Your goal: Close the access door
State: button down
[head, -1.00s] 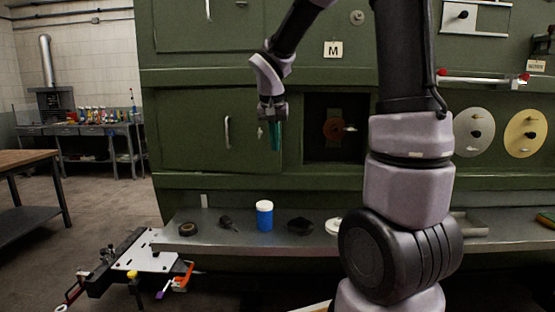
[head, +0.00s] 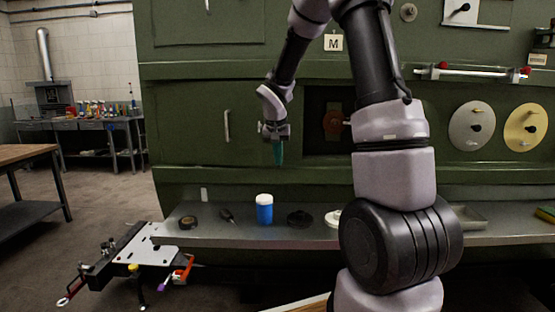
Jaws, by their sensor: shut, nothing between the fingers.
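A green door panel (head: 208,125) with a vertical metal handle (head: 227,125) is on the green fuselage wall, left of centre. To its right is a dark square opening (head: 316,142) with a reddish-brown round part (head: 333,124) inside. I cannot tell whether the panel is the access door or how far it stands from the wall. My gripper (head: 278,161) points down, its teal fingers shut and empty. In the picture it is between the handle and the opening, near the opening's lower left. My arm hides the opening's right side.
A metal shelf (head: 370,236) runs below, holding a blue jar with a white lid (head: 264,210), a black dish (head: 300,218) and small parts. A cart with tools (head: 148,252) stands at lower left. Round plates (head: 472,126) are at right. Floor at left is open.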

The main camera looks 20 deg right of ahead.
jog(key=w, duration=0.1)
jog(key=w+d, duration=0.1)
jog(key=shift+w+d, duration=0.2)
jog(key=shift+w, duration=0.2)
dwell(0.3)
